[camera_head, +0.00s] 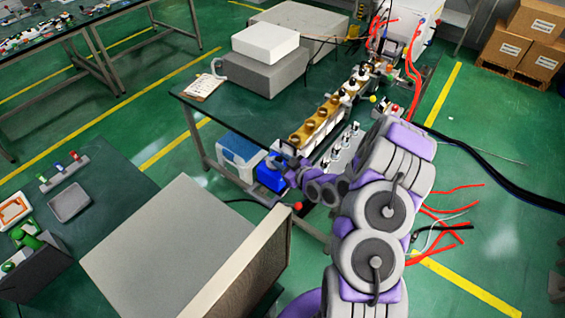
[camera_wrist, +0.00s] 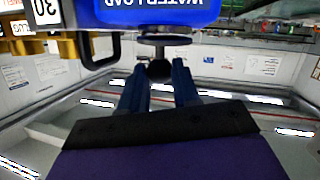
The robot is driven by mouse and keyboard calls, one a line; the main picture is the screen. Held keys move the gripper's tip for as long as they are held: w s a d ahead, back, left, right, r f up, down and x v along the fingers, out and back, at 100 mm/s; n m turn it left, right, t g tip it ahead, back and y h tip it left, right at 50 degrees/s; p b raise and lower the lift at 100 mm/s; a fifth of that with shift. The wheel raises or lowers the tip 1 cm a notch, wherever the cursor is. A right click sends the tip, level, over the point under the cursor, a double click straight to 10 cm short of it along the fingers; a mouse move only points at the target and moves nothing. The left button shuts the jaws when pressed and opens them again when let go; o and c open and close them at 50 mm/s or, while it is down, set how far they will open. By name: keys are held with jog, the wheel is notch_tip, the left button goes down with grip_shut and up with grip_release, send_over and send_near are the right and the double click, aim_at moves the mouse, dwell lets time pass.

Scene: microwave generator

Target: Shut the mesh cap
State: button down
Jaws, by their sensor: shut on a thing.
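In the wrist view, my gripper (camera_wrist: 158,80) has its two dark blue fingers on either side of a dark round knob (camera_wrist: 160,68), shut on it. A thin dark disc (camera_wrist: 165,40) sits just above the knob in the picture. Beside it is a blue box (camera_wrist: 158,12) with upside-down "WATER LOAD" lettering. I cannot tell for sure which part is the mesh cap. In the head view, my gripper (camera_head: 290,172) is at the blue box (camera_head: 270,176), at the near end of the bench. The arm and its small size there hide the contact.
Brass-coloured and white waveguide parts (camera_head: 315,125) run along the dark bench (camera_head: 215,112) beyond the gripper. A blue and white box (camera_head: 240,152) stands left of the blue box. A large grey cabinet (camera_head: 170,245) is in the foreground. Red hoses (camera_head: 440,210) lie on the floor at right.

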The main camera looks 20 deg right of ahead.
jog(key=shift+s+d+f+t, duration=0.1)
jog(key=shift+s+f+t, duration=0.05)
jog(key=shift+f+t, duration=0.4)
jog(key=shift+b, duration=0.3)
jog(key=c, duration=0.8)
grip_release()
jog(key=shift+d, duration=0.1)
jog(key=shift+y, duration=0.3)
jog(key=shift+s, duration=0.1)
jog(key=p+v, duration=0.1)
jog(key=v, duration=1.6)
jog(key=shift+s+f, duration=0.1)
jog(key=shift+s, duration=0.05)
